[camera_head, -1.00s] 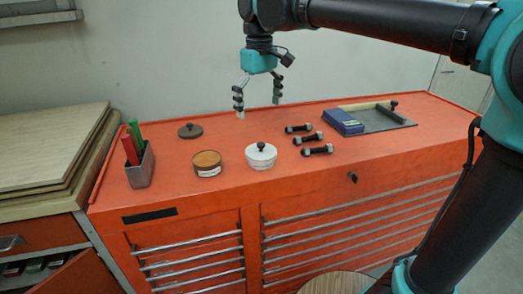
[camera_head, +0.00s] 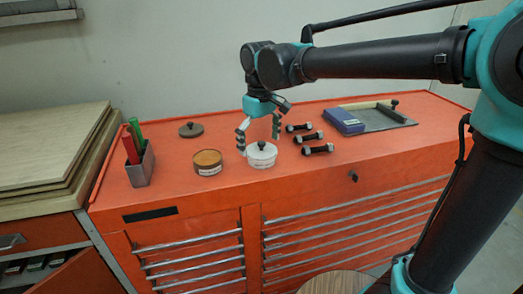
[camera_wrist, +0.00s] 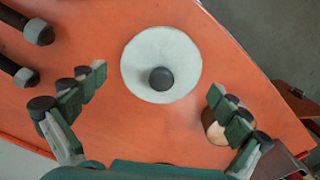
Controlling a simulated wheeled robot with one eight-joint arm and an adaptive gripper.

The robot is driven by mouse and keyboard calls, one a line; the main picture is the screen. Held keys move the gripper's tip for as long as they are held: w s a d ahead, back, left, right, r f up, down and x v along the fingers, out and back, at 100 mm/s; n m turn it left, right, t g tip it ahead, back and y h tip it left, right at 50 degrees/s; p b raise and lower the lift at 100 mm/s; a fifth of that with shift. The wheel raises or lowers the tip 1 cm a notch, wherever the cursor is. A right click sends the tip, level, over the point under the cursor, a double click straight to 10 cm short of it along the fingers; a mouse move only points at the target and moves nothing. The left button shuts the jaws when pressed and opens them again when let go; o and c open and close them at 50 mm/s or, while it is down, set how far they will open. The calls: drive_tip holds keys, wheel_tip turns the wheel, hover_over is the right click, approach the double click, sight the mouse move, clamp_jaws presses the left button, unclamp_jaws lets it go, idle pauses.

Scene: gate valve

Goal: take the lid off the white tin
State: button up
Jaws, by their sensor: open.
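The white tin (camera_head: 261,161) stands upright on the orange cabinet top, with its lid (camera_head: 262,149) on it. The lid has a dark round knob, seen from above in the wrist view (camera_wrist: 161,78). My gripper (camera_head: 259,143) is open and empty, pointing down just above the tin. In the wrist view my gripper's fingers (camera_wrist: 158,90) are spread wide to either side of the lid, and the knob lies between them. I cannot tell the exact height of the fingertips over the lid.
A brown tin (camera_head: 208,162) stands open just left of the white tin, with a dark lid (camera_head: 191,130) behind it. Several black bolts (camera_head: 309,138) lie to the right. A blue box (camera_head: 343,121) on a tray (camera_head: 386,120) is farther right. A pen holder (camera_head: 140,165) stands at the left.

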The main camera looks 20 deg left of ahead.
drive_tip(key=c, duration=1.1)
